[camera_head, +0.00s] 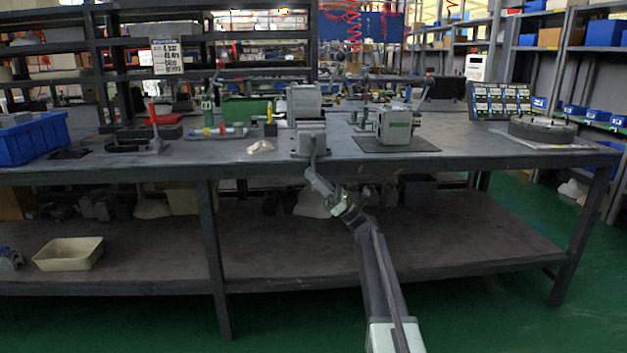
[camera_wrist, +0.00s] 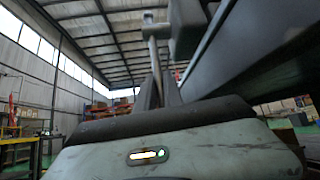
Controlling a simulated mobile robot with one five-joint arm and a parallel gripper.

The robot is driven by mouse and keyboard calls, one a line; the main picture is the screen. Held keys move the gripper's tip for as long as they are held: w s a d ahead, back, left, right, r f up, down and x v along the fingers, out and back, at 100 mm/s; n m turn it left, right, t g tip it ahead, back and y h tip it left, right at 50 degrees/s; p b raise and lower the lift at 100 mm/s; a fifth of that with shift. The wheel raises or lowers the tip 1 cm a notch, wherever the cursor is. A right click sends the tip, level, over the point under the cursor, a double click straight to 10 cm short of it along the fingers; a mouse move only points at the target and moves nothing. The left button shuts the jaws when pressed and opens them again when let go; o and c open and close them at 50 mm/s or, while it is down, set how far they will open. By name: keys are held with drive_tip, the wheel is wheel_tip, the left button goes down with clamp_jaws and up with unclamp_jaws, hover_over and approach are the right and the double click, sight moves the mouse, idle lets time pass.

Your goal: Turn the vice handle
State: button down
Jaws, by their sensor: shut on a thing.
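The grey vice (camera_head: 307,138) is fixed at the front edge of the workbench, near the middle of the head view. Its handle (camera_head: 313,157) hangs down at the bench's front edge. My gripper (camera_head: 312,174) reaches up from below and is shut on the handle's lower part. In the wrist view the handle (camera_wrist: 154,50) is a thin metal bar with a wider end at the top, rising from between the fingers of my gripper (camera_wrist: 158,92). A dark part (camera_wrist: 188,28), likely of the vice, stands to its right. The fingertips' exact contact is small and partly hidden.
The workbench (camera_head: 240,163) overhangs my gripper, with a lower shelf (camera_head: 460,235) beneath. A boxy device (camera_head: 394,127) on a dark mat stands right of the vice. A blue bin (camera_head: 33,138) is at the far left. Green floor is open in front.

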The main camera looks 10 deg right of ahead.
drive_tip(key=shift+w, duration=0.1)
drive_tip(key=c, duration=1.5)
unclamp_jaws()
drive_tip(key=shift+f, duration=0.1)
drive_tip(key=shift+d, duration=0.1)
drive_tip(key=b+v, duration=0.5)
drive_tip(key=v, duration=0.2)
drive_tip(key=shift+d+f, duration=0.25)
drive_tip(key=shift+d, duration=0.05)
